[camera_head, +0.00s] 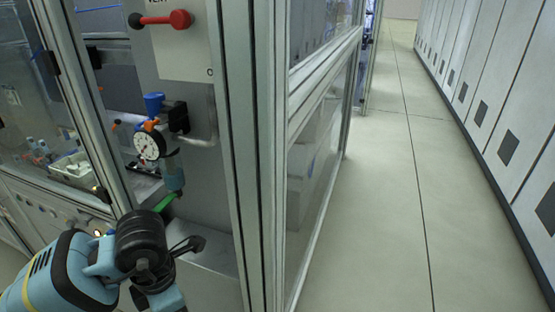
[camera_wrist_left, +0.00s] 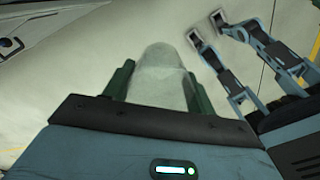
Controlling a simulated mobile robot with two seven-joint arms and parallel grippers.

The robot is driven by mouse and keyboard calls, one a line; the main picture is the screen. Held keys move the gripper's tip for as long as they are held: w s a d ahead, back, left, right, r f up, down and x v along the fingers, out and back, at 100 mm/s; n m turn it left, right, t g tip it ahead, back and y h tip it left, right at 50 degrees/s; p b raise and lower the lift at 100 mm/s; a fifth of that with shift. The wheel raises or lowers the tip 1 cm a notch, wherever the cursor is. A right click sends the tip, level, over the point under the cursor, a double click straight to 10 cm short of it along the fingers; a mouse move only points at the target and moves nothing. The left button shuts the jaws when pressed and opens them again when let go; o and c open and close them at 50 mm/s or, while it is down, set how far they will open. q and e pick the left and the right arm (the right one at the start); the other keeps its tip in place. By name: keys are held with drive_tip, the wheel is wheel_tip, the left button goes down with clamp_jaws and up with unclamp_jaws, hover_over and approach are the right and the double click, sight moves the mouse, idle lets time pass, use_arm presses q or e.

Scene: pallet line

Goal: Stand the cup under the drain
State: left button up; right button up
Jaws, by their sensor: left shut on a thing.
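The cup (camera_wrist_left: 164,68) is a pale grey, partly see-through, rounded shape in the left wrist view. My left gripper (camera_wrist_left: 160,88) is shut on it, with a dark green finger on each side. In the head view a bright green part of my left gripper (camera_head: 164,202) shows beyond the black wrist, and I cannot make out the cup there. The drain (camera_head: 174,177) seems to be the dark teal fitting below the round gauge, just above and close to that green part. The gap between cup and drain cannot be judged.
A white-faced gauge (camera_head: 149,146), a blue knob (camera_head: 154,103) and a red-ended lever (camera_head: 180,19) are on the cabinet wall. A metal frame post (camera_head: 240,150) stands right of the opening. Glass panels lie left. The aisle floor (camera_head: 390,200) at right is clear.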

use_arm(q)
drive_tip(key=m, duration=0.2)
drive_tip(key=w+r+m, duration=0.1)
drive_tip(key=m, duration=0.1)
drive_tip(key=r+m, duration=0.1)
drive_tip(key=m, duration=0.1)
drive_tip(key=shift+w+a, duration=0.2)
drive_tip(key=shift+a, duration=0.05)
drive_tip(key=m, duration=0.2)
drive_tip(key=r+m, duration=0.1)
drive_tip(key=m, duration=0.1)
drive_tip(key=w+r+m, duration=0.1)
drive_tip(key=m, duration=0.1)
drive_tip(key=shift+w+a+m, duration=0.1)
drive_tip(key=shift+a+m, duration=0.1)
drive_tip(key=shift+m, duration=0.1)
drive_tip(key=shift+w+a+r+m, duration=0.15)
drive_tip(key=shift+w+r+m, duration=0.4)
drive_tip(key=shift+m, duration=1.6)
drive_tip(key=shift+w+a+r+m, duration=0.15)
drive_tip(key=shift+r+m, duration=0.7)
drive_tip(key=shift+m, duration=1.25)
drive_tip(key=shift+w+a+r+m, duration=0.1)
drive_tip(key=shift+w+r+m, duration=0.45)
drive_tip(key=shift+m, duration=1.6)
drive_tip(key=s+f, duration=0.4)
drive_tip(key=shift+s+f, duration=0.25)
drive_tip(key=shift+f, duration=0.1)
drive_tip(key=shift+w, duration=0.1)
